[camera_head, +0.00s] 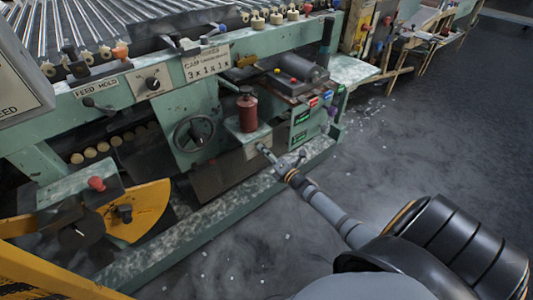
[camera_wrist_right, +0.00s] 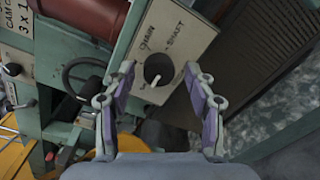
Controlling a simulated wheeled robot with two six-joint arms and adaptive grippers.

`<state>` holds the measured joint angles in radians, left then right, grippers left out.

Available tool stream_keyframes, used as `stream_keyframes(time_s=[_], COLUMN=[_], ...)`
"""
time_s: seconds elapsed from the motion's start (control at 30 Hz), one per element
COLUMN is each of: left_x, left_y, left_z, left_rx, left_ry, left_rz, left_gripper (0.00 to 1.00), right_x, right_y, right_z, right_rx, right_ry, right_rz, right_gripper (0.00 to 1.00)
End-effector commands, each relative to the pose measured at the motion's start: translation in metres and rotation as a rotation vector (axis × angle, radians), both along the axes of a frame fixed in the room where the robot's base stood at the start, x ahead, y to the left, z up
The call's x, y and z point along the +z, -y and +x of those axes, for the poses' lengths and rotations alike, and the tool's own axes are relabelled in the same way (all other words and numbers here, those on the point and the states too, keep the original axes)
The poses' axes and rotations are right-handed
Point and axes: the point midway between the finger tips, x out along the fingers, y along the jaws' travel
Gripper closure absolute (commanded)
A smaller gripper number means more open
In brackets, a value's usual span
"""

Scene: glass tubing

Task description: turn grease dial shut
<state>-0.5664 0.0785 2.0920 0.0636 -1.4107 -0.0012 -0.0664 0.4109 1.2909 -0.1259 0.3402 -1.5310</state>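The grease dial (camera_wrist_right: 158,68) is a round black knob with a white pointer on a pale plate (camera_wrist_right: 180,38) lettered CHAIN and SHAFT. In the right wrist view the pointer is towards the bottom, slightly left. My right gripper (camera_wrist_right: 160,72) is open, with one finger on each side of the dial in that view; I cannot tell whether they touch it. In the head view my right gripper (camera_head: 280,157) is at the front of the green box, and the dial cannot be made out. My left gripper is not in view.
A dark red canister (camera_head: 247,112) stands on the box above the plate. A black handwheel (camera_head: 194,132) is to the left. A pale green rail (camera_head: 215,222) runs along the machine's foot.

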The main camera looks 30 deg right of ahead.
Motion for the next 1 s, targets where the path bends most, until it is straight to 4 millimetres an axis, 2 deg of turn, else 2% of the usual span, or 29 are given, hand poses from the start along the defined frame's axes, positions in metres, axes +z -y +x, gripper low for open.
stream_keyframes(time_s=[0.2, 0.3, 0.37, 0.7, 0.83, 1.0], left_x=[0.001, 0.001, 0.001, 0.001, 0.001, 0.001], left_y=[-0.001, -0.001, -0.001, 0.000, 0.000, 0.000], left_z=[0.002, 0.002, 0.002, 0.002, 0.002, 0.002], left_rx=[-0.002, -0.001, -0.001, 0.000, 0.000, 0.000], left_ry=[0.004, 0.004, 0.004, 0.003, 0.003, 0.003], left_rz=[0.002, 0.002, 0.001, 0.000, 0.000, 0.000], left_gripper=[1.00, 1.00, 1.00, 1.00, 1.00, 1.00], right_x=[0.001, 0.001, 0.000, 0.002, 0.004, 0.004], right_y=[0.000, 0.001, 0.001, 0.005, 0.007, 0.007], right_z=[0.000, -0.007, -0.016, -0.095, -0.112, -0.120], right_rx=[0.000, 0.000, 0.002, 0.003, 0.002, 0.000], right_ry=[0.002, 0.001, -0.001, -0.003, 0.000, 0.001], right_rz=[0.000, 0.000, 0.000, -0.001, -0.001, 0.000], right_gripper=[0.44, 0.44, 0.44, 0.44, 0.44, 0.44])
